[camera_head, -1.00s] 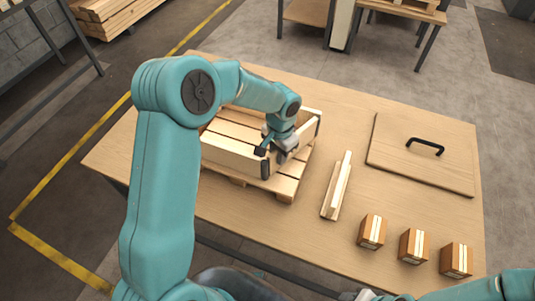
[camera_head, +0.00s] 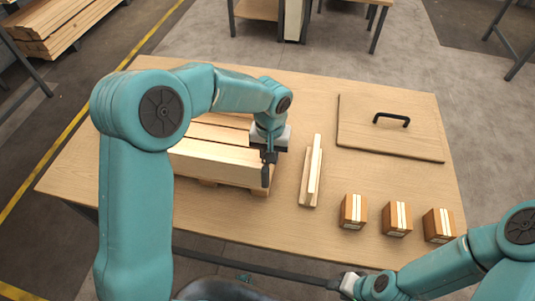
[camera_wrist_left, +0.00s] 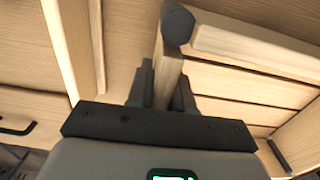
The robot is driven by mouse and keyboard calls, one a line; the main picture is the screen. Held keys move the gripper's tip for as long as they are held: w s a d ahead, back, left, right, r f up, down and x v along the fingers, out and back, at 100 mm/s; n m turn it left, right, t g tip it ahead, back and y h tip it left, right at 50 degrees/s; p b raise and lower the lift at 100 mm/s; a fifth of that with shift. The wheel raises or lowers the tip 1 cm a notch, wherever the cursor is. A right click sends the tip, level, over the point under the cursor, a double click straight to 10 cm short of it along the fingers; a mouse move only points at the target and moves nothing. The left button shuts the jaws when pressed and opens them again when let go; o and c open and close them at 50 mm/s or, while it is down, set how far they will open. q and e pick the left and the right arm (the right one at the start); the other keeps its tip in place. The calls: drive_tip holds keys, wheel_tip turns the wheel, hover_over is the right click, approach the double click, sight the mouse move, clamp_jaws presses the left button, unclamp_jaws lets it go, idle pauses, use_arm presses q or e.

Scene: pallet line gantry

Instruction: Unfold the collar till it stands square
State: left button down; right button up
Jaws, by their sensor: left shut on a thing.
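The wooden collar (camera_head: 213,163) is on the slatted pallet (camera_head: 222,134), its long front board upright along the near edge. A dark hinge post stands at that board's right end. In the left wrist view the collar (camera_wrist_left: 255,50) shows a long board running right from the round hinge post (camera_wrist_left: 177,25). My left gripper (camera_head: 268,157) is at this right corner, shut on a collar board; its fingers (camera_wrist_left: 165,88) straddle the board's edge in the wrist view. My arm hides much of the collar. My right gripper (camera_head: 340,281) is low at the table's front edge, its jaws too small to read.
A grooved wooden piece (camera_head: 312,170) lies right of the pallet. A flat lid (camera_head: 372,134) with a black handle lies at the table's back right. Three small cartons (camera_head: 353,210) stand in a row at the front right. Bare table lies between them.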

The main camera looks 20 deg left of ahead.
use_arm(q)
drive_tip(key=shift+w+d+r, duration=0.1)
drive_tip(key=shift+w+r, duration=0.05)
drive_tip(key=c, duration=1.1)
unclamp_jaws()
drive_tip(key=shift+d, duration=0.1)
drive_tip(key=shift+r, duration=0.15)
wheel_tip(320, 180, up, 16)
drive_tip(key=p, duration=0.1)
drive_tip(key=shift+p, duration=0.3)
